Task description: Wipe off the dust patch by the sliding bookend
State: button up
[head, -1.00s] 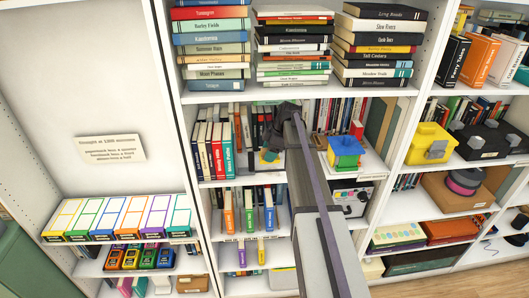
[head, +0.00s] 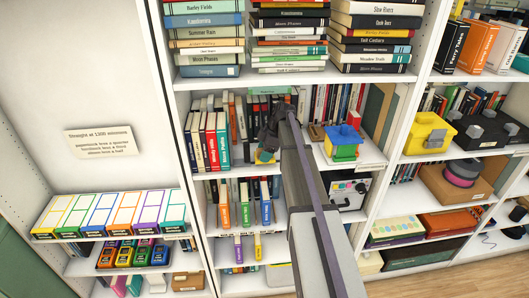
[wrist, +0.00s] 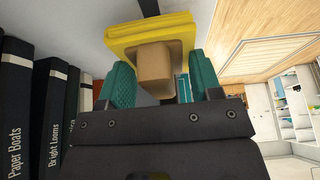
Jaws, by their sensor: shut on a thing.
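My gripper (head: 266,148) is at the middle shelf bay, in front of the upright books. In the wrist view my gripper (wrist: 163,85) has its teal fingers shut on the tan block of a yellow wiping pad (wrist: 150,32). The pad also shows as a small yellow spot in the head view (head: 263,157). The pad's face points away from the wrist camera, and I cannot tell whether it touches the shelf. I cannot make out the dust patch or the sliding bookend; my arm and gripper cover part of that shelf.
Upright books (head: 208,140) stand left of my gripper. Dark books (wrist: 45,115) are close on the left in the wrist view. Stacked books (head: 288,40) fill the shelf above.

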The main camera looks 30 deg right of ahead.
jog(key=shift+f+b, duration=0.8)
dwell(0.7)
jog(key=shift+s, duration=0.1)
dwell(0.3)
jog(key=shift+s+a, duration=0.2)
jog(key=shift+s, duration=0.35)
jog(key=shift+w+d+r, duration=0.1)
jog(key=shift+w+d, duration=0.15)
jog(key=shift+w, duration=0.4)
jog(key=shift+w+d, duration=0.2)
jog(key=shift+w, duration=0.4)
jog(key=shift+s+a, duration=0.25)
jog(key=shift+s, duration=0.4)
jog(key=shift+s+a, duration=0.2)
jog(key=shift+s, duration=0.4)
jog(key=shift+w+d, duration=0.25)
jog(key=shift+w, duration=0.4)
jog(key=shift+w+d, duration=0.2)
jog(key=shift+w, duration=0.4)
jog(key=shift+s+a, duration=0.25)
jog(key=shift+s, duration=0.4)
jog(key=shift+s+a, duration=0.2)
jog(key=shift+s, duration=0.4)
jog(key=shift+w+d, duration=0.2)
jog(key=shift+w, duration=0.45)
